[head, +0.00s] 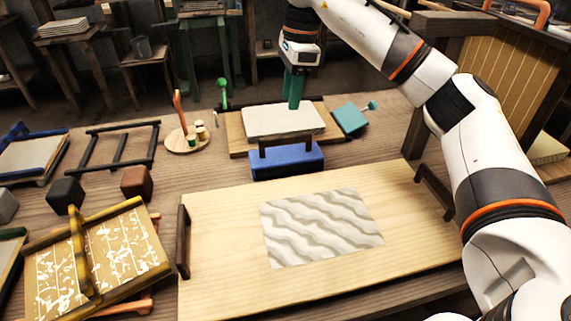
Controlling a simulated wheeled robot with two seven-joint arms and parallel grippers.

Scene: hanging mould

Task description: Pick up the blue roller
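A blue block-shaped body (287,163) with a dark bar handle along its top rests on the table, just behind the large pale board; it is the clearest match for the blue roller. A smaller teal piece (349,119) with a short knobbed handle lies to the right of the pale slab. My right gripper (294,105) points down from the arm at upper right. Its green-teal fingers are over the pale slab, behind the blue body and apart from it. I cannot tell whether the fingers are open or shut. My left gripper is out of view.
A pale slab (284,121) lies on a wooden board behind the blue body. In front is a large board (220,235) with a wavy grey sheet (322,226) and dark handles. A yellow-framed screen (90,262), dark blocks and a round stand (187,142) are at left.

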